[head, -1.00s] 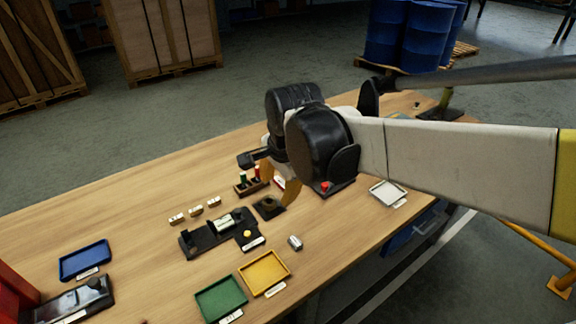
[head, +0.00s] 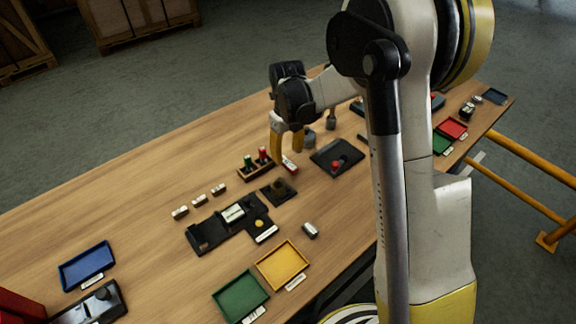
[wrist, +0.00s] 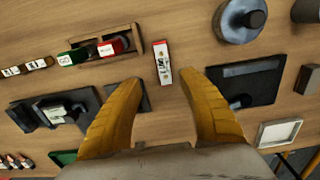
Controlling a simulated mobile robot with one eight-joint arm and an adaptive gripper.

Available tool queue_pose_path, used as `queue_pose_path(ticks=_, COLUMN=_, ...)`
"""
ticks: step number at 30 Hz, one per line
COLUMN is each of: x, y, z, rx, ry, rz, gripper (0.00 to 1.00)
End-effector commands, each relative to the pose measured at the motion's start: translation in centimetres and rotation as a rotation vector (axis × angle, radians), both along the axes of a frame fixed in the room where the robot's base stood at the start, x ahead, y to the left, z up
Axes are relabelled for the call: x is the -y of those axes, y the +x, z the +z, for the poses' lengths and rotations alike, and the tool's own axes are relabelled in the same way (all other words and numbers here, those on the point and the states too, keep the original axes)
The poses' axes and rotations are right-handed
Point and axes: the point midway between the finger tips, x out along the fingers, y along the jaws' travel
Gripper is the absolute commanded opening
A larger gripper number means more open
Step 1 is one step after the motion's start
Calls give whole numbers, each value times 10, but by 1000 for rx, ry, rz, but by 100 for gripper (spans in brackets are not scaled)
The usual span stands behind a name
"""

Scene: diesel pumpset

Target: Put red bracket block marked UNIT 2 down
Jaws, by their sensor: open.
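The red bracket block (wrist: 162,63) lies on the wooden table in the wrist view, red at its ends with a white marked face; I cannot read the marking. It also shows in the head view (head: 290,164), just beside the small rack. My gripper (wrist: 161,79) is open, its two yellow fingers wide apart and empty. The block lies just beyond the fingertips, in line with the gap between them. In the head view my gripper (head: 287,148) is above the table near the block, with the fingers pointing down.
A wooden rack (wrist: 96,47) with red and green pieces stands left of the block. A black fixture (head: 233,220), a black square plate (head: 338,157) and a grey round part (wrist: 240,19) are nearby.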

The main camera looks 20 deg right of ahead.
Motion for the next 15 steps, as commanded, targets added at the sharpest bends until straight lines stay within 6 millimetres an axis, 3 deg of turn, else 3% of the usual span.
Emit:
queue_pose_path(ticks=5, x=1, y=3, z=-16, rx=0, ry=0, rz=0, gripper=47)
queue_pose_path(ticks=12, x=4, y=11, z=-53, rx=1, ry=0, rz=1, gripper=47)
queue_pose_path(ticks=15, x=4, y=11, z=-58, rx=1, ry=0, rz=1, gripper=47)
